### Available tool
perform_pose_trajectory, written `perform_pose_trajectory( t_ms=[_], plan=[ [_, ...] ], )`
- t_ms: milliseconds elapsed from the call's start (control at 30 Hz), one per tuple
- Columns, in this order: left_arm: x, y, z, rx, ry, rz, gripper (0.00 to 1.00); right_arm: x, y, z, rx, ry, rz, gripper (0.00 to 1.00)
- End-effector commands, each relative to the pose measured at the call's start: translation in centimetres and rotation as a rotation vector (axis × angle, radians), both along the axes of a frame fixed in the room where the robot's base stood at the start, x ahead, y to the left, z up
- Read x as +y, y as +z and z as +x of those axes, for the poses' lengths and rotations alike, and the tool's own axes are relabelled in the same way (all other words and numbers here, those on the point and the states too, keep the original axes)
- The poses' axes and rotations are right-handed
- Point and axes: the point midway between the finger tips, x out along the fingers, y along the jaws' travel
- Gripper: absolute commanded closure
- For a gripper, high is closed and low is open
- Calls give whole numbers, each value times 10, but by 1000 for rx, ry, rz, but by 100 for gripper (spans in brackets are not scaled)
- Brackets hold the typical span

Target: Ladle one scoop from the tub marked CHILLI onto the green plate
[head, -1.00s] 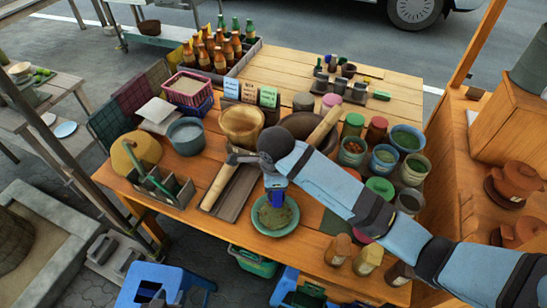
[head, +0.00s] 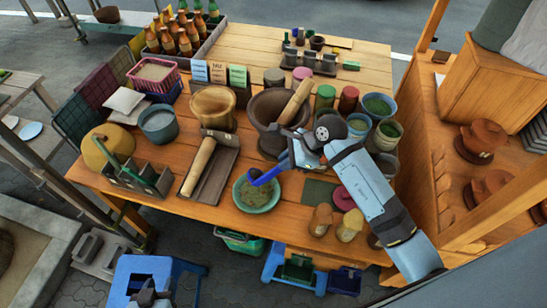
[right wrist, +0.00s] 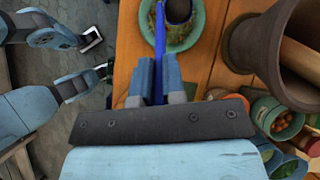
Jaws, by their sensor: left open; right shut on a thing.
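My right gripper (head: 287,163) is shut on the handle of a blue ladle (head: 266,176), whose bowl end is over the far part of the green plate (head: 242,204). In the right wrist view the ladle handle (right wrist: 160,45) runs up from between the fingers to the plate (right wrist: 199,28). A mottled green-brown mass (head: 258,196) lies in the plate. I cannot tell what the ladle holds. Several tubs stand at the right, among them a blue one (head: 358,128) and a green one (head: 386,143); no CHILLI mark is readable. My left gripper (head: 150,297) is open, low at the front left.
A large brown mortar (head: 266,118) with a pestle (head: 296,101) stands behind the plate. A tray (head: 221,178) with a wooden roller (head: 198,166) lies left of it. Shakers (head: 321,219) stand right, near the table's front edge. Blue crates are below.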

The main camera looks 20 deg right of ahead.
Motion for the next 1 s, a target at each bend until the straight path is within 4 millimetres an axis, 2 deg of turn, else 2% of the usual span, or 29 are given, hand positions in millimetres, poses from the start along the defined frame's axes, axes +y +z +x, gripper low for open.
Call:
perform_pose_trajectory(
  t_ms=[200, 367, 700, 1000],
  plan=[
    [-1, -13, 0, -7, -14, 12, 57, -24, -24, -5, -34, -7, 185, 100],
    [1, -35, -3, -10, -34, 23, 57, -41, -40, -8, -64, -4, 309, 100],
    [-10, -84, -4, 7, -52, 8, 57, -57, -65, -11, -99, 0, 486, 100],
    [-12, -98, 0, -8, -55, 4, 57, -64, -71, -12, -115, 0, 572, 100]
  ],
)
